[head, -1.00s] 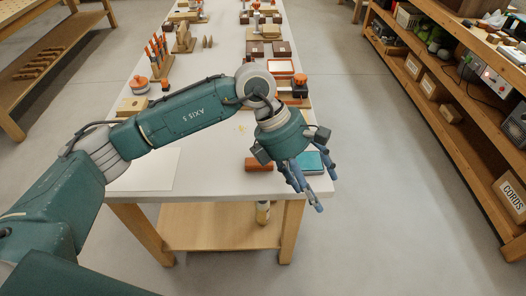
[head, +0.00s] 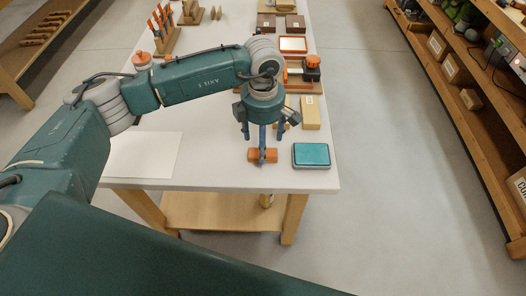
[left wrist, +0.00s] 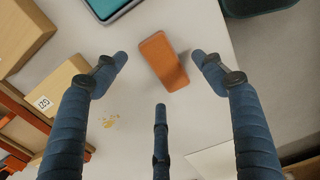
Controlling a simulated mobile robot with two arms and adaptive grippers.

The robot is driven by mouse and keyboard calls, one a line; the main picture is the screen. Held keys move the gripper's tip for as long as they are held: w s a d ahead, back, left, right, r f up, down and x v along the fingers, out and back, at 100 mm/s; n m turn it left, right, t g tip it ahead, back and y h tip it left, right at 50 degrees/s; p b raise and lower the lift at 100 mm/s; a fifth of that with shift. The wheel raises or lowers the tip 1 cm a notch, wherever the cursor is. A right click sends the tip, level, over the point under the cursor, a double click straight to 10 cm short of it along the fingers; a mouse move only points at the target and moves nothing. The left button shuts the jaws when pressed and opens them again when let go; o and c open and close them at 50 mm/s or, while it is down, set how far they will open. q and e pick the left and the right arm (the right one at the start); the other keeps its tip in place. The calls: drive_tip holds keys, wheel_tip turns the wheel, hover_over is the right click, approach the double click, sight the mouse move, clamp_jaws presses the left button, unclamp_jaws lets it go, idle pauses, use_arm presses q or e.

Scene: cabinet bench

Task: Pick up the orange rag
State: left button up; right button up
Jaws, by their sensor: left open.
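The orange rag (head: 271,156) lies on the white bench top near its front edge, looking like a small folded block. It also shows in the left wrist view (left wrist: 163,61), between the spread fingers. My left gripper (head: 262,155) points down over the rag, and its blue fingers partly cover the rag in the head view. In the left wrist view the fingers of this gripper (left wrist: 158,62) are spread apart with nothing held between them. I cannot tell whether a fingertip touches the rag. My right gripper is not in view.
A teal pad in a grey case (head: 311,155) lies just right of the rag. Wooden blocks (head: 310,112) and an orange-and-wood device (head: 311,75) stand behind. A white sheet (head: 144,155) lies left. The bench's front edge is close.

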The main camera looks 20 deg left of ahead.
use_arm(q)
wheel_tip(320, 180, down, 2)
drive_tip(key=shift+f, duration=0.45)
drive_tip(key=shift+c, duration=1.1)
drive_tip(key=c, duration=0.8)
drive_tip(key=shift+c, duration=0.2)
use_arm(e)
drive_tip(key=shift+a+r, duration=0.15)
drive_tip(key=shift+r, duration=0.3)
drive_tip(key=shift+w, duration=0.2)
use_arm(q)
drive_tip(key=shift+r, duration=0.1)
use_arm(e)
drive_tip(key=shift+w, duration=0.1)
